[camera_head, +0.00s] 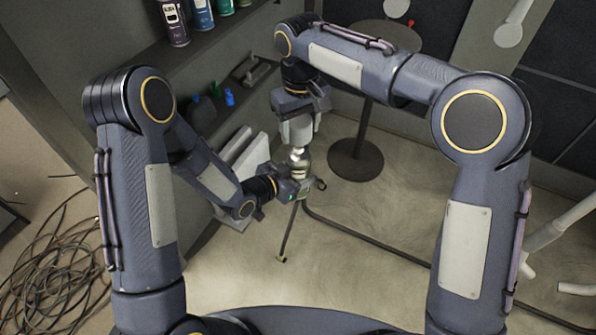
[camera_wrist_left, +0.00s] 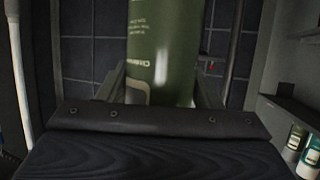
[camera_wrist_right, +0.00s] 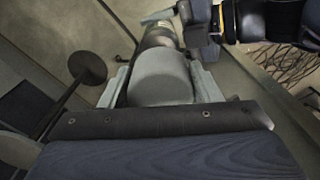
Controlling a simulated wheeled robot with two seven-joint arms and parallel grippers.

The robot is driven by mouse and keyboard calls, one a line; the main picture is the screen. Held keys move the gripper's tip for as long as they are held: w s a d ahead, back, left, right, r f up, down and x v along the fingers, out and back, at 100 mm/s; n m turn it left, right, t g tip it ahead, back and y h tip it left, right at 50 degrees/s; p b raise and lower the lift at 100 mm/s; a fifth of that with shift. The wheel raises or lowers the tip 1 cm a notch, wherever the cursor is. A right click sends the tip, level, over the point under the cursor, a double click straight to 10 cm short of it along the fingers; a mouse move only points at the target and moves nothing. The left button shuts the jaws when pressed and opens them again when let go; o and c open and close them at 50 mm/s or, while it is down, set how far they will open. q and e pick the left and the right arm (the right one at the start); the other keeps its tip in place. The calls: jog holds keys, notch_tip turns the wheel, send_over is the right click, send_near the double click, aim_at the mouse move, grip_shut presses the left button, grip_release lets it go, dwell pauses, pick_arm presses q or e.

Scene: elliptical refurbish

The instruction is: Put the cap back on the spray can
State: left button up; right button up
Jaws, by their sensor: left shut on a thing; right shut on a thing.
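The spray can (camera_head: 299,161) stands roughly upright in the middle of the head view, its metallic top showing. Its green printed body (camera_wrist_left: 165,50) fills the upper middle of the left wrist view. My left gripper (camera_head: 301,188) is shut on the can's body, coming from the left. My right gripper (camera_head: 299,132) points down directly above the can and is shut on the pale grey cap (camera_wrist_right: 161,77). In the right wrist view the can (camera_wrist_right: 157,38) shows just beyond the cap, in line with it. I cannot tell whether cap and can touch.
A shelf unit (camera_head: 215,45) with several spray cans stands on the left. A round stool (camera_head: 355,160) stands behind the right gripper. A dark hose (camera_head: 370,249) crosses the floor, and coiled cables (camera_head: 50,275) lie at lower left. The floor in front is mostly clear.

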aim_at(300, 150)
jog(key=shift+f, duration=2.05)
jog(key=shift+s, duration=0.1)
jog(key=shift+f, duration=0.9)
jog(key=shift+d+f, duration=0.1)
jog(key=shift+f, duration=0.55)
jog(key=o, duration=1)
